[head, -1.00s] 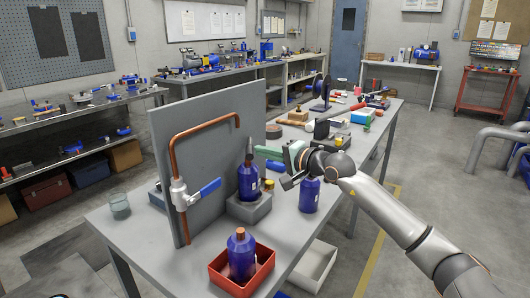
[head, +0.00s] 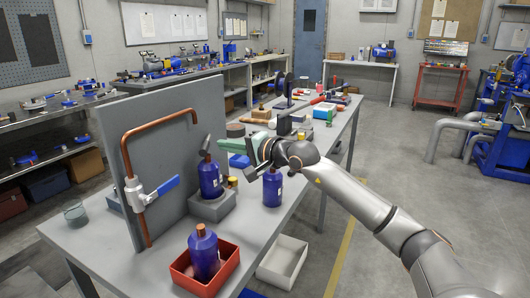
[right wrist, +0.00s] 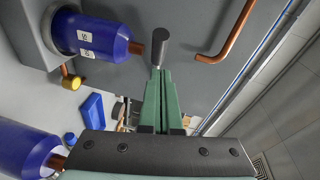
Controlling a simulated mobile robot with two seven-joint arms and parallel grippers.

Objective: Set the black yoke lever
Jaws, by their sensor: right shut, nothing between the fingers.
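A blue bottle-shaped body (head: 210,180) stands on a grey block in front of the upright grey panel. The short black lever (head: 206,143) rises from its top and leans to the right. In the right wrist view the dark lever (right wrist: 175,47) shows just beyond my fingertips, with a copper-brown part at the body's end. My right gripper (head: 220,143) has green fingers, shut and empty, their tips close beside the lever. I cannot tell whether they touch it. The fingers also show in the right wrist view (right wrist: 157,85). My left gripper is not in view.
A copper pipe (head: 126,165) with a blue-handled valve (head: 163,186) runs along the grey panel (head: 170,130). Another blue bottle (head: 272,188) stands under my right arm. One more (head: 204,255) sits in a red tray (head: 228,270). A white tray (head: 285,262) lies beside the table.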

